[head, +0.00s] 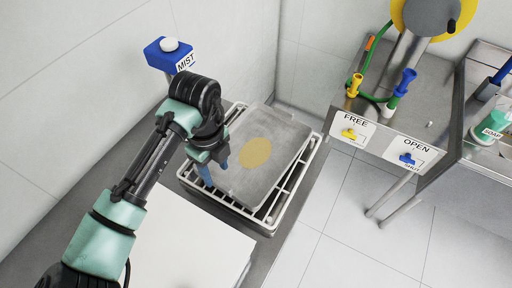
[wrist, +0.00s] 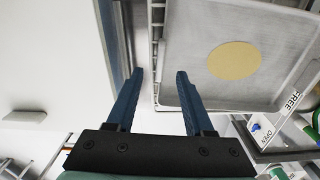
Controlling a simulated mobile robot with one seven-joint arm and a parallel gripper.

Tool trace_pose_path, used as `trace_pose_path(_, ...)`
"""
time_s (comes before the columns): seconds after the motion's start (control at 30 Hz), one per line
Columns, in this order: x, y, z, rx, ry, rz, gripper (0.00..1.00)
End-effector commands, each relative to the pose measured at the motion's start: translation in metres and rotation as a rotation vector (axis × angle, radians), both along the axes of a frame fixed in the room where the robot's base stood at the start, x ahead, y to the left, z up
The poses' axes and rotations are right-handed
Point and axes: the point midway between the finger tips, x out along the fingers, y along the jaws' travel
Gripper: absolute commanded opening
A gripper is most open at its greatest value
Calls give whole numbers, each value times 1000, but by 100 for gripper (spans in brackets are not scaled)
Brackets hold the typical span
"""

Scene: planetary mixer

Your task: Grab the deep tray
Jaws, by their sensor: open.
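The grey metal tray (head: 286,135) with a round yellow patch on it rests on a white slatted rack (head: 272,222), slightly skewed to it. In the wrist view the tray (wrist: 195,28) fills the upper right. My gripper (head: 212,172) is at the tray's left side in the head view. Its blue fingers are apart, with nothing seen held between them. In the wrist view the right finger of my gripper (wrist: 160,72) overlaps the tray's left edge and the left finger is outside it. I cannot tell whether either finger touches the tray.
A large white board (head: 190,245) lies in front of the rack. A metal stand with FREE and OPEN signs (head: 416,148) is to the right, across a floor gap.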

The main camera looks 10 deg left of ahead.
Motion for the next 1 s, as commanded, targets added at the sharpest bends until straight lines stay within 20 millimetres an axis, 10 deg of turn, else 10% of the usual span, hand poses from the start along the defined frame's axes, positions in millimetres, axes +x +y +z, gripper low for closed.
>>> trace_pose_path(0.87,-1,-3,-72,1,-4,0,52)
trace_pose_path(1.0,-1,-4,-71,1,-4,0,29)
